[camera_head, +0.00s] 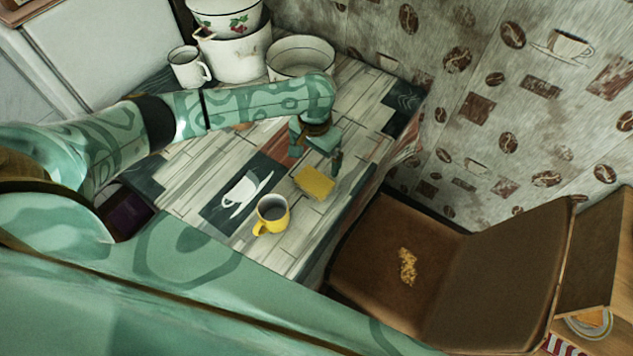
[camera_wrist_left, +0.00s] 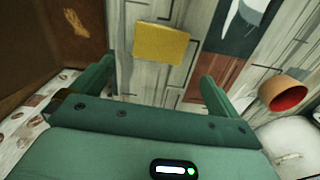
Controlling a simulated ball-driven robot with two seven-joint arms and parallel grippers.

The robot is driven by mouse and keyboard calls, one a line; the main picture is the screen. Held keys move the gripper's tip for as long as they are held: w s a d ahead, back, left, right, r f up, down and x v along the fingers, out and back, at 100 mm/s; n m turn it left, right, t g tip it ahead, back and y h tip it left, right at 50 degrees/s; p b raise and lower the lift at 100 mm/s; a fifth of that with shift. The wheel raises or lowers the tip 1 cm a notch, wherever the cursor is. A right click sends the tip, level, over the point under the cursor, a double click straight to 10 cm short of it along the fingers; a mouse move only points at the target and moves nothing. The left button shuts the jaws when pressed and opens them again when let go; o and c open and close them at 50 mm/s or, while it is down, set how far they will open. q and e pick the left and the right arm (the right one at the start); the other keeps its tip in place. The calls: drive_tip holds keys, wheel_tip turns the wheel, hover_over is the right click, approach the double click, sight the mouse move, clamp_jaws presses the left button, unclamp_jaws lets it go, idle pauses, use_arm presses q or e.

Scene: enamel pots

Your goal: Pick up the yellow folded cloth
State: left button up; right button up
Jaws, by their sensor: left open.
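The yellow folded cloth (camera_head: 315,182) lies flat on the table, near its right edge. In the left wrist view the yellow cloth (camera_wrist_left: 161,43) is ahead of the fingers, between their lines and nearer the left one. My left gripper (camera_head: 325,155) is just behind the cloth in the head view, above the table. It is open and empty, with its two fingers (camera_wrist_left: 158,80) wide apart in the wrist view. The cloth is in full view and the fingers appear apart from it. My right gripper is not in view.
A yellow mug (camera_head: 271,215) stands close to the cloth. A white mug (camera_head: 188,67), stacked enamel pots (camera_head: 240,50) and a wide white pot (camera_head: 301,57) stand at the back. A brown chair (camera_head: 400,260) is by the table's right side. An orange-brown vessel (camera_wrist_left: 284,93) shows in the wrist view.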

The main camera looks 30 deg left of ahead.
use_arm(q)
drive_tip(key=b, duration=0.2)
hover_over(314, 180)
wheel_tip(314, 180, down, 6)
drive_tip(key=shift+w+d+r, duration=0.1)
drive_tip(key=shift+w+r, duration=0.05)
drive_tip(key=shift+r, duration=0.05)
drive_tip(key=f+b, duration=0.2)
drive_tip(key=f, duration=0.2)
drive_tip(key=shift+s+f+b, duration=0.25)
drive_tip(key=shift+b, duration=0.15)
drive_tip(key=shift+f, duration=0.35)
drive_tip(key=shift+r, duration=0.1)
drive_tip(key=c, duration=0.7)
